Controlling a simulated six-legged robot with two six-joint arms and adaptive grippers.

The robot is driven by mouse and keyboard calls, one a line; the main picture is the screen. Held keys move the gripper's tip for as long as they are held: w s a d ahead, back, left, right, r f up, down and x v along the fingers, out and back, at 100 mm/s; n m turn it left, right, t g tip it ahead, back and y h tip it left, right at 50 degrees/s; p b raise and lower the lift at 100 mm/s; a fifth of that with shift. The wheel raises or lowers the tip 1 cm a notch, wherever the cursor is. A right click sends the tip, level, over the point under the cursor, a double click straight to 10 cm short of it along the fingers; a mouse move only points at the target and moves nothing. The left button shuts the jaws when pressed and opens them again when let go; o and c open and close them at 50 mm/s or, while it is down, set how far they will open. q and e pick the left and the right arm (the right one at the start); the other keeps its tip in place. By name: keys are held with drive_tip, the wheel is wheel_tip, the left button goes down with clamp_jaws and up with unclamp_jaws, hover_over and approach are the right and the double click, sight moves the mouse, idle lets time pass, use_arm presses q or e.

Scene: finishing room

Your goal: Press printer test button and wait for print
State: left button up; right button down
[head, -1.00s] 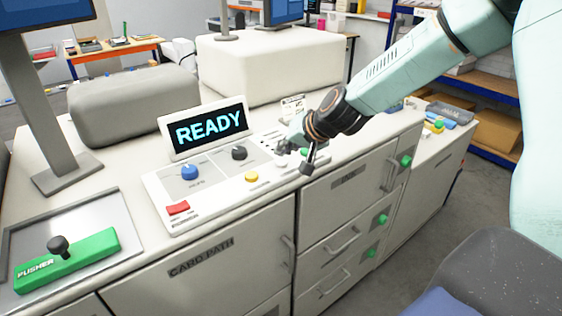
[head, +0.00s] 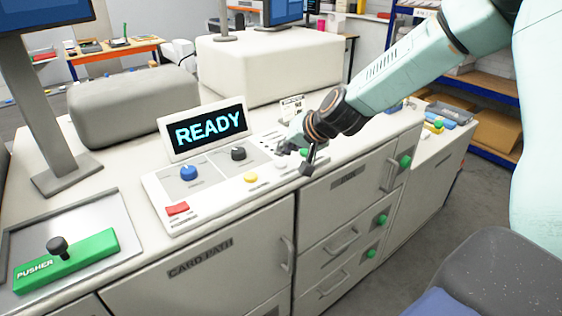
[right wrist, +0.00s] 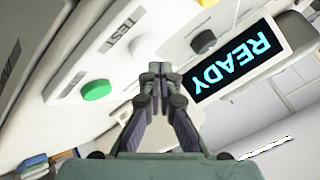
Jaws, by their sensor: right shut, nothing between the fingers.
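The display (head: 210,130) on the printer's control panel reads READY; it also shows upside down in the right wrist view (right wrist: 236,62). A white button (right wrist: 140,48) sits beside the TEST label (right wrist: 122,27). A green button (right wrist: 96,90) is next to it, with a yellow button (head: 250,178) on the other side. My right gripper (right wrist: 158,68) is shut and empty, pointing at the panel close to the white button. In the head view it (head: 284,151) hovers over the panel's right part. I cannot tell whether it touches anything. My left gripper is not in view.
Blue (head: 189,172) and black (head: 239,153) knobs and a red button (head: 177,209) are on the panel. A green pusher (head: 68,261) lies in a tray at front left. Low drawers with green knobs stand front right; blue shelving (head: 478,94) is behind.

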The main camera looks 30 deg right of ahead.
drive_tip(key=shift+f, duration=0.15)
drive_tip(key=shift+f+b, duration=0.3)
drive_tip(key=shift+b, duration=0.05)
drive_tip(key=shift+f, duration=0.25)
idle(0.3)
drive_tip(key=shift+f+b, duration=0.15)
drive_tip(key=shift+b, duration=0.25)
idle(0.3)
drive_tip(key=shift+r+p, duration=0.85)
drive_tip(key=shift+r, duration=0.1)
